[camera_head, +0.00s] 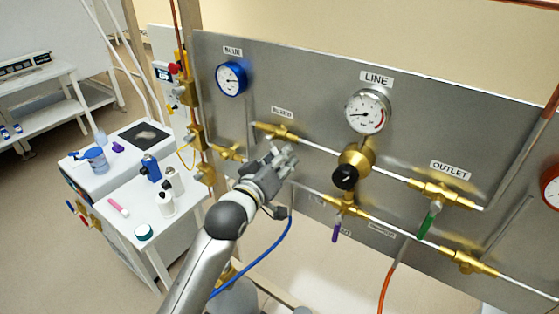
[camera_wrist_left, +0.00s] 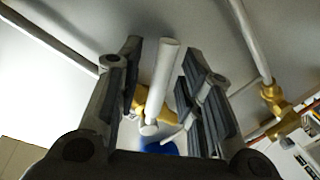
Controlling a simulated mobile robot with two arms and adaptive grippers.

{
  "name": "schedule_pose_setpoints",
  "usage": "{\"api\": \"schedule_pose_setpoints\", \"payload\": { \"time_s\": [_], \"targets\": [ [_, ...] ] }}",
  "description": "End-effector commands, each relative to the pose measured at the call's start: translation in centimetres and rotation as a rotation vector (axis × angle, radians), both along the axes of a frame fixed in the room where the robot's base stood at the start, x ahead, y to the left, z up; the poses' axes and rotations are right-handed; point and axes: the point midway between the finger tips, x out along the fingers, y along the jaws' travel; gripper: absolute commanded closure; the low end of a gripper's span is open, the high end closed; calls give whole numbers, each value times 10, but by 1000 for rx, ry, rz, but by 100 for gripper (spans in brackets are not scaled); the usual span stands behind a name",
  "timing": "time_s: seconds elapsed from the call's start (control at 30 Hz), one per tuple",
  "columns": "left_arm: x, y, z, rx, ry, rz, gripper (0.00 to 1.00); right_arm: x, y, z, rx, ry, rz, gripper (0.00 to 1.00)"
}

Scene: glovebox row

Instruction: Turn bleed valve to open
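The BLEED label (camera_head: 283,112) is on the grey panel, above a brass fitting (camera_head: 275,131) on a steel line. My left gripper (camera_head: 283,160) is just below that fitting, close to the panel. It hides the bleed valve's handle from the head view. In the left wrist view the gripper (camera_wrist_left: 165,85) is open, with a pale rod-like handle (camera_wrist_left: 162,80) standing between its fingers. A gap shows on each side of the handle. A brass body (camera_wrist_left: 136,92) shows partly behind the left finger. My right gripper is not in view.
The LINE gauge (camera_head: 368,111) and a brass regulator with a black knob (camera_head: 345,177) are to the right. Purple (camera_head: 336,231) and green (camera_head: 428,222) handles hang lower right. A blue hose (camera_head: 262,261) runs below my gripper. A cart with bottles (camera_head: 165,203) stands left.

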Motion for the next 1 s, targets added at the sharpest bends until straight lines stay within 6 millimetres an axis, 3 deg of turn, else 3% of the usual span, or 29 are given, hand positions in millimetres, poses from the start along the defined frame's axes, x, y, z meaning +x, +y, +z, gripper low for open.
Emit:
{"api": "schedule_pose_setpoints", "payload": {
  "time_s": [0.23,0.7,1.0],
  "targets": [
    [-11,5,0,0,2,0,65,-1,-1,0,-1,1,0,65],
    [-87,39,10,1,1,0,65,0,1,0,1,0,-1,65],
    [-108,50,13,0,-1,1,65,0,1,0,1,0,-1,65]
  ]
}}
